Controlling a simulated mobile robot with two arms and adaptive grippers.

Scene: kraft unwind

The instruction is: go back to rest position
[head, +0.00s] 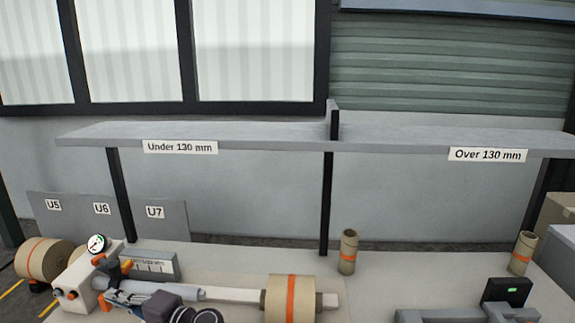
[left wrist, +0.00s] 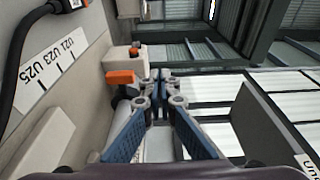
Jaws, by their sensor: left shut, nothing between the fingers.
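My right gripper is in neither view.
A kraft roll (head: 291,299) sits on the light shaft (head: 235,295). Cardboard tubes (head: 348,252) (head: 521,253) stand on the bench (head: 400,262). A grey shelf (head: 240,131) labelled "Under 130 mm" and "Over 130 mm" spans above. A gauge (head: 96,243) tops the unit. Another roll (head: 45,259) is far left.

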